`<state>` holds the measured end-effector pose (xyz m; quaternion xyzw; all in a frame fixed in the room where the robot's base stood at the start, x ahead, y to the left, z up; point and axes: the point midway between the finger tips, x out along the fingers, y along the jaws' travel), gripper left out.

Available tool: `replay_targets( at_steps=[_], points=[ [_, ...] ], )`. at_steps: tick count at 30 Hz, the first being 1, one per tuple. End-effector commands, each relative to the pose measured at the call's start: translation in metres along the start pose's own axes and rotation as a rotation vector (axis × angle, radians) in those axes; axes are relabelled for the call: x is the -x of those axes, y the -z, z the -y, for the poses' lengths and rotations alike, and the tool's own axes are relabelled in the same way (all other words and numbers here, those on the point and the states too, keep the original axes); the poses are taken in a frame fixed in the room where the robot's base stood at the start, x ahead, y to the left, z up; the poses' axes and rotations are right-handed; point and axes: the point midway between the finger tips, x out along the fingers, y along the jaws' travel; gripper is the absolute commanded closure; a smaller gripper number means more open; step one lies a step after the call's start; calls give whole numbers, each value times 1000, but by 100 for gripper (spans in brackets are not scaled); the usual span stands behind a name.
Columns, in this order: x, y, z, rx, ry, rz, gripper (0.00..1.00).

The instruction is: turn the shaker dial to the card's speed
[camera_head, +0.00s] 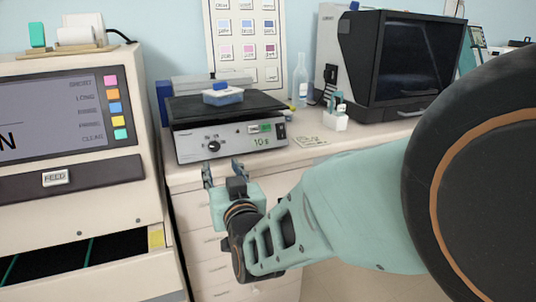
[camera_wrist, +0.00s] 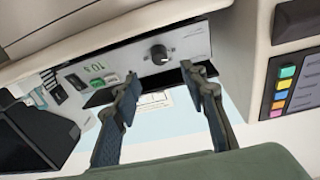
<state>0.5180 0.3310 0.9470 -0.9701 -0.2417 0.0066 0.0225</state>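The shaker (camera_head: 185,148) stands on the counter, with a black top platform and a pale front panel. Its round black dial (camera_head: 213,146) is on the left half of that panel; in the wrist view the dial (camera_wrist: 159,54) shows near the top centre. A green marking that looks like "10" shows on the panel. A small card (camera_head: 309,141) with print too small to read lies on the counter right of the shaker. My gripper (camera_head: 223,172) is open and empty, below and in front of the dial, apart from it. In the wrist view, my gripper's fingers (camera_wrist: 158,86) are spread wide.
A blue-and-white box (camera_head: 223,97) sits on the shaker's platform. A large machine with a screen (camera_head: 68,118) stands close on the left. A white holder (camera_head: 335,120), a bottle (camera_head: 300,78) and a black-fronted machine (camera_head: 412,60) stand to the right. Drawers (camera_head: 205,245) are below the counter.

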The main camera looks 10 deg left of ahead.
Motion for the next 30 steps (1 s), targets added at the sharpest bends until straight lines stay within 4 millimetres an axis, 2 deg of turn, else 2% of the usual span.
replay_targets(
  at_steps=[5, 12, 18, 24, 30],
  points=[
    [-24, 0, -1, 2, -2, -2, 61],
    [-68, 0, -1, 1, -2, -2, 61],
    [-93, 0, 0, 2, -1, -2, 61],
    [-104, 2, -1, 2, -1, -2, 61],
    [-104, 2, -1, 2, -1, -2, 61]
  ],
)
